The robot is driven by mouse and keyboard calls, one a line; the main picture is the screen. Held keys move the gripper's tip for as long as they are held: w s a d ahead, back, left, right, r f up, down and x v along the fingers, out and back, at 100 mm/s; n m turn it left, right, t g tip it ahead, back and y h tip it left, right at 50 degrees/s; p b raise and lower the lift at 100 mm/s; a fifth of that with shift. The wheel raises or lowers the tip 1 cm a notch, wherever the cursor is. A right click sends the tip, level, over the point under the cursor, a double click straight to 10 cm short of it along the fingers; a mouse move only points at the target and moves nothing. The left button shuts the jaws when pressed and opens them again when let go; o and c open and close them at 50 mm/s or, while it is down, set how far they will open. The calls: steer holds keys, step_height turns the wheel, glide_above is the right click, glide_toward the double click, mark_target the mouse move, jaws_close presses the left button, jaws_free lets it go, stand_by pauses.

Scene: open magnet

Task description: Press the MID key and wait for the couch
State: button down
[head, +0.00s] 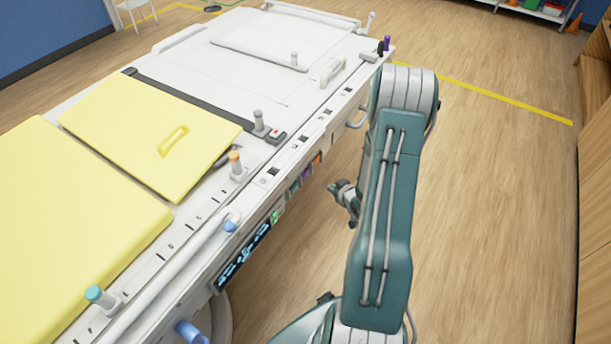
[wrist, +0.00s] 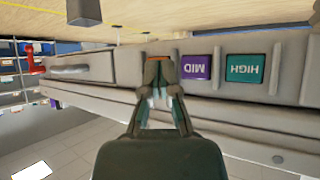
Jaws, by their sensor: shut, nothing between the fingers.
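The couch (head: 225,95) is a long white table with yellow pads, running from lower left to the upper middle in the head view. The purple MID key (wrist: 196,67) is on its side and reads upside down in the wrist view. It also shows small in the head view (head: 306,173). The teal HIGH key (wrist: 245,69) is right of it in the wrist view. An orange key (head: 317,159) is on MID's other side. My gripper (wrist: 159,66) is shut and empty, its tips left of MID in the wrist view. In the head view my gripper (head: 335,188) appears apart from the couch side.
A lit display panel (head: 244,257) is on the couch side, nearer than the keys. Wood floor (head: 490,190) is clear right of my arm, up to a wooden cabinet (head: 595,170).

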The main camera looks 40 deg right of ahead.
mark_target(305, 175)
steer(key=w+a, duration=0.2)
steer(key=w, duration=0.4)
steer(key=shift+a, duration=0.15)
steer(key=shift+w, duration=0.1)
stand_by(0.4)
steer(key=shift+w, duration=0.1)
stand_by(0.7)
steer(key=shift+w+a, duration=0.1)
steer(key=shift+w, duration=0.15)
